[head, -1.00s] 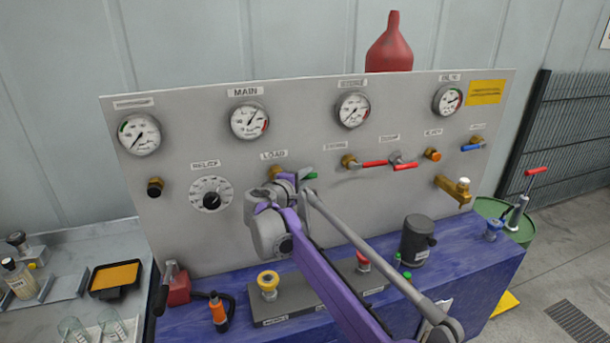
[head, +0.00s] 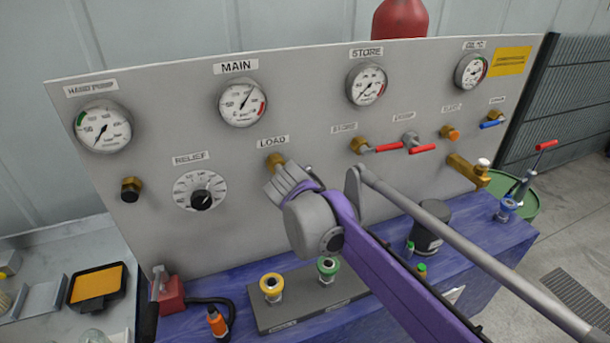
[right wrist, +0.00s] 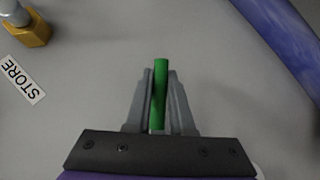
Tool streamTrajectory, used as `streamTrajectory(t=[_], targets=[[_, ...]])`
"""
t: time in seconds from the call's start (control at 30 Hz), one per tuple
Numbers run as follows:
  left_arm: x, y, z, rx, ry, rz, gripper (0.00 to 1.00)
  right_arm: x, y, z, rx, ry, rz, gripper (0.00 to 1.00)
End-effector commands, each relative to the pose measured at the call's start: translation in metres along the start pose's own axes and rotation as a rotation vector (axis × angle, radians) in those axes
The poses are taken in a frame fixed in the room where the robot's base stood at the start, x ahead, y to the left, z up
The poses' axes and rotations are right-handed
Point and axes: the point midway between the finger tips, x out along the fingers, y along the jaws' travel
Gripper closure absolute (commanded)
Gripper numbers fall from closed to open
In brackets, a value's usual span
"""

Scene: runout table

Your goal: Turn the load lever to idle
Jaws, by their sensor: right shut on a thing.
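The load valve (head: 276,162) has a brass body under the LOAD label (head: 272,142) on the grey panel. Its green lever (right wrist: 160,97) shows in the right wrist view as a straight bar between my right fingers. My right gripper (right wrist: 160,73) is shut on this lever, with a finger on each side and the tip poking out slightly. In the head view my purple and grey right arm covers the lever and the fingers, so the lever's angle on the panel cannot be read there. My left gripper is in neither view.
The MAIN gauge (head: 243,102) and RELIEF dial (head: 200,191) sit left of the load valve. Red-handled levers (head: 387,148) lie to its right. Yellow (head: 272,287) and green (head: 328,268) fittings stand below on the blue bench (head: 250,335), beside a dark cylinder (head: 432,228).

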Motion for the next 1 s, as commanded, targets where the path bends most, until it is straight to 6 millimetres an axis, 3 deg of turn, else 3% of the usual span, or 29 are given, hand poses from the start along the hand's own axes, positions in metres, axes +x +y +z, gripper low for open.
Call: streamTrajectory(t=[0.5,1.0], targets=[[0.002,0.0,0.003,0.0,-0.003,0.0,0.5,0.0,-0.032,-0.01,0.325,0.092,-0.32,1.0],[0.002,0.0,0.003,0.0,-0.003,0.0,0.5,-0.005,-0.047,-0.019,0.479,0.135,-0.48,1.0]])
